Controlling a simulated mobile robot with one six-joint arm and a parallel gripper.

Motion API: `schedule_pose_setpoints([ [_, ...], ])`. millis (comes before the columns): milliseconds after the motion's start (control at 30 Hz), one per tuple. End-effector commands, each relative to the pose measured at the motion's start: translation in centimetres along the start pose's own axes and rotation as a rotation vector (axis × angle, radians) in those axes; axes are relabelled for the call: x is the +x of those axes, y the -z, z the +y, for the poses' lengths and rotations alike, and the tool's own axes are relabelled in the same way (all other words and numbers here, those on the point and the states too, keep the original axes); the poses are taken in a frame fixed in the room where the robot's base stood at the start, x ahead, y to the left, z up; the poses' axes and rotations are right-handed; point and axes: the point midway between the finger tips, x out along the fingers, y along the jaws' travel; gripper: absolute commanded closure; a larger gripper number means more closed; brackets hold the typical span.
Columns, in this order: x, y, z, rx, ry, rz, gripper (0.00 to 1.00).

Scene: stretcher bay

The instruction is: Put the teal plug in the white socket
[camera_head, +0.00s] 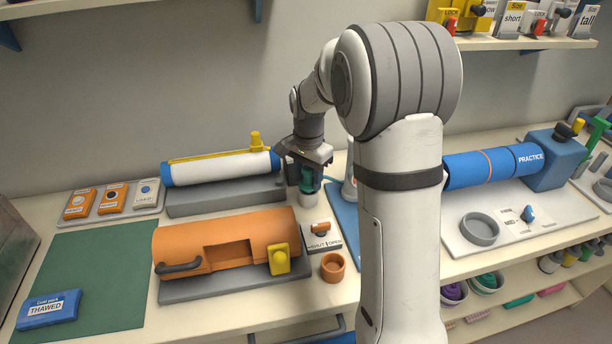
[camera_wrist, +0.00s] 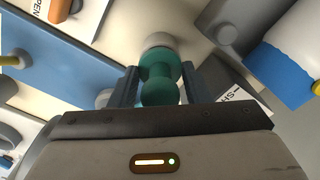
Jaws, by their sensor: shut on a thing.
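The teal plug (camera_head: 306,183) is upright between the fingers of my gripper (camera_head: 307,187), near the middle of the bench in the head view. My gripper points down and is shut on it. In the wrist view the plug (camera_wrist: 160,88) stands between the two dark fingers of my gripper (camera_wrist: 160,82). The white socket (camera_head: 309,200) is directly below the plug. Its pale rim (camera_wrist: 158,40) shows just beyond the plug's far end in the wrist view. The plug's lower end meets or overlaps the socket in both views; I cannot tell whether it is inside.
An orange cylinder (camera_head: 205,243) with a yellow latch lies in front on the left. A blue and white cylinder (camera_head: 220,168) lies behind it. An orange cup (camera_head: 333,267) and a SHUT/OPEN panel (camera_head: 318,239) are close in front. A green mat (camera_head: 90,275) has free room.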

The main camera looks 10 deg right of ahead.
Motion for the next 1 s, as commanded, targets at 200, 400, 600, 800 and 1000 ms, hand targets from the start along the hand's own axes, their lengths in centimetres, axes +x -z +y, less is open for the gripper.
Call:
schedule_pose_setpoints([
  [200,0.1,0.0,0.0,0.0,0.0,0.0,0.8],
  [400,0.6,0.0,0.0,0.001,0.0,0.0,0.8],
  [600,1.1,0.0,0.0,0.001,0.0,0.0,0.8],
  [800,1.1,0.0,0.0,0.001,0.0,0.0,0.8],
  [1000,1.1,0.1,0.0,0.001,0.0,0.0,0.48],
])
